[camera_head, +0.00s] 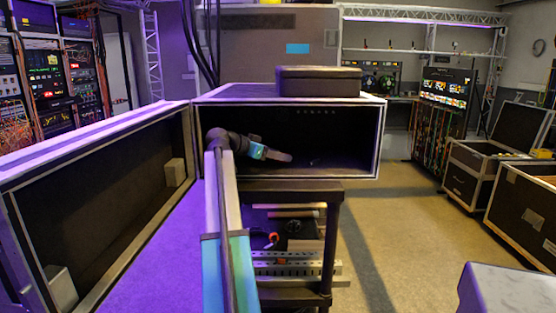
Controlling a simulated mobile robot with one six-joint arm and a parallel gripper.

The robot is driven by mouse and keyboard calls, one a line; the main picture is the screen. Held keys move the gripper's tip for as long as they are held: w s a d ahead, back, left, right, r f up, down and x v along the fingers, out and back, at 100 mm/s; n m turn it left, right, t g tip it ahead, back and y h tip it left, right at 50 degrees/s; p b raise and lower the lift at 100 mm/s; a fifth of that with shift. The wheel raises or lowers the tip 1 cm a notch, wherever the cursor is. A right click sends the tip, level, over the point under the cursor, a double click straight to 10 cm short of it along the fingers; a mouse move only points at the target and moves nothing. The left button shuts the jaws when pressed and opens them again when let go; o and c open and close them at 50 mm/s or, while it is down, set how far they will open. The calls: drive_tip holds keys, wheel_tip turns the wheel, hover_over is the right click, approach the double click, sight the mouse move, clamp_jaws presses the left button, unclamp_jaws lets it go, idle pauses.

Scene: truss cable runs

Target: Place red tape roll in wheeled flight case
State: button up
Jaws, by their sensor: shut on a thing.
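My arm reaches up from the bottom into an open black case with pale edges (383,135), set on a dark cart. My gripper (288,157) is small and dim inside this case, pointing right. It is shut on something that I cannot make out. A small red item (272,239) sits on the cart's lower shelf, partly ring-like; I cannot tell whether it is the red tape roll. A black flight case (467,190) with a raised lid stands at the right. I cannot see wheels clearly on any case.
The open case's large door panel (95,195) fills the left. A closed dark box (318,81) lies on top of the case. Another open case (522,222) stands at the right edge, with a pale surface (510,292) below it. Floor (400,250) between is clear.

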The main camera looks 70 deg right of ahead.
drive_tip(key=shift+f, duration=0.6)
drive_tip(key=shift+d+f, duration=0.2)
drive_tip(key=shift+f, duration=0.05)
drive_tip(key=shift+f, duration=0.1)
drive_tip(key=o, duration=1)
drive_tip(key=shift+w, duration=0.1)
drive_tip(key=v, duration=1.2)
